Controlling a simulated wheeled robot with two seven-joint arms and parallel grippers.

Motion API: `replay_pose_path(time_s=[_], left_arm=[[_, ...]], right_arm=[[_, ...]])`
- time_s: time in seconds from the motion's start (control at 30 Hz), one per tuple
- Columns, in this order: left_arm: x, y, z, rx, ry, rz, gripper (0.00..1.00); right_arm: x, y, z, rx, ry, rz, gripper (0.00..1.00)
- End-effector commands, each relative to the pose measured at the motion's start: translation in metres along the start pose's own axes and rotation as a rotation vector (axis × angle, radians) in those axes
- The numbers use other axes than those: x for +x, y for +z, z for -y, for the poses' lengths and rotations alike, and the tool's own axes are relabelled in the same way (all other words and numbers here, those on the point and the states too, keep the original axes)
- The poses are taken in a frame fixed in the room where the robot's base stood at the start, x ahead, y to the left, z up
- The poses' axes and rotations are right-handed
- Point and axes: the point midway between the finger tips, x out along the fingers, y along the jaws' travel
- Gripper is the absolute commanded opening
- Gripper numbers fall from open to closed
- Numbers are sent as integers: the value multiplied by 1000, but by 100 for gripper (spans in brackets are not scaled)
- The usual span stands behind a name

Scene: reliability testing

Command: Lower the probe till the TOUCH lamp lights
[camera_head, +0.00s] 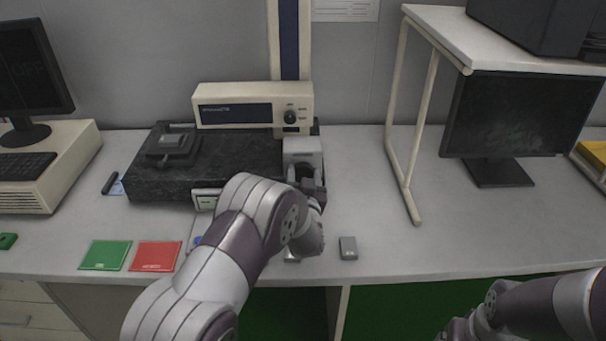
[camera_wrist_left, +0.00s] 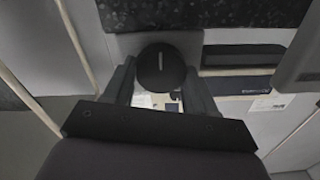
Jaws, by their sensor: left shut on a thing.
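My left gripper (camera_head: 308,180) is at the front of the grey carriage (camera_head: 302,150) on the height gauge's column. In the left wrist view its fingers (camera_wrist_left: 161,85) are shut on a round black knob (camera_wrist_left: 160,64) with a white line on its face. The beige gauge head (camera_head: 215,98) has a dark display and a small dial (camera_head: 290,117). A dark granite block (camera_head: 235,165) stands to the left of the carriage. I cannot make out the probe tip or a lit TOUCH lamp; my arm hides part of the area in front.
A green card (camera_head: 105,255) and a red card (camera_head: 156,256) lie at the front left. A small grey box (camera_head: 348,248) lies right of my left wrist. A white shelf frame (camera_head: 405,130) and a monitor (camera_head: 520,115) stand on the right. The desk between is clear.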

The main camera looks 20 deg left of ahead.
Motion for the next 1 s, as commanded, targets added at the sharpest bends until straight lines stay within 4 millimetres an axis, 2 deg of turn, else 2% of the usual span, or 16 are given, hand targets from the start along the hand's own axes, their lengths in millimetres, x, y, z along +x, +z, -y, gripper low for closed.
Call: replay_pose_path(time_s=[0.6, 1.0], left_arm=[[0, 0, -2, 560, 2, 3, 26], [0, 2, -3, 774, 2, 2, 26]], right_arm=[[-18, -2, 0, 0, 0, 0, 82], [-25, -3, 0, 0, 0, 0, 82]])
